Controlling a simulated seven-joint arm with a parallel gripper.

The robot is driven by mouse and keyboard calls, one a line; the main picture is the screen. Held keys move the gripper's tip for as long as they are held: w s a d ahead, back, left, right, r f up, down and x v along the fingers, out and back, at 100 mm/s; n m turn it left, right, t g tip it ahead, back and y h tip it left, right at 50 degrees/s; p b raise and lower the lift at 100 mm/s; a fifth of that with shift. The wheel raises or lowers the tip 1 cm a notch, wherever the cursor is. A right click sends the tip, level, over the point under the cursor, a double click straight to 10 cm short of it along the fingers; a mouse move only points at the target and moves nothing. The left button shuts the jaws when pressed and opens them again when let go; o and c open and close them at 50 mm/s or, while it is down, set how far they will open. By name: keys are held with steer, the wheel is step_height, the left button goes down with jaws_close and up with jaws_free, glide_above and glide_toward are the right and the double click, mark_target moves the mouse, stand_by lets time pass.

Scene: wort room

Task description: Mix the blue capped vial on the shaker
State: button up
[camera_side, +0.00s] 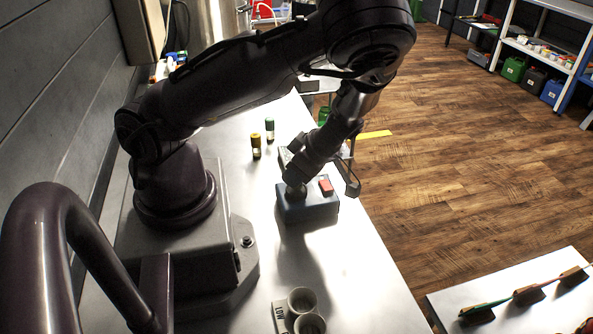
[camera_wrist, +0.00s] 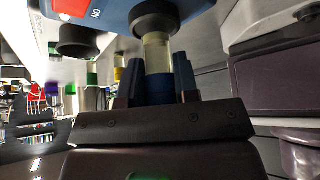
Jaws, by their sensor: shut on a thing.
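The shaker (camera_side: 310,208) is a blue box on the white bench, with a red button (camera_side: 326,185) and a dark round cup on top. Its blue side and dark cup (camera_wrist: 155,17) fill the top of the wrist view, which looks upside down. The blue capped vial (camera_wrist: 157,53) has a clear body with pale yellowish contents, and its end meets or enters the shaker's cup. My gripper (camera_wrist: 159,88) is shut on its blue cap. In the side view, my gripper (camera_side: 295,178) is low over the shaker and hides the vial.
A yellow capped vial (camera_side: 256,146) and a green capped vial (camera_side: 270,129) stand upright behind the shaker. A holder with two round cups (camera_side: 302,300) sits at the near end of the bench. Bare bench lies between it and the shaker.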

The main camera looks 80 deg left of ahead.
steer(key=shift+f, duration=0.4)
stand_by(1.9)
steer(key=shift+r, duration=0.1)
stand_by(2.8)
steer(key=shift+r, duration=3)
steer(key=shift+w, duration=0.1)
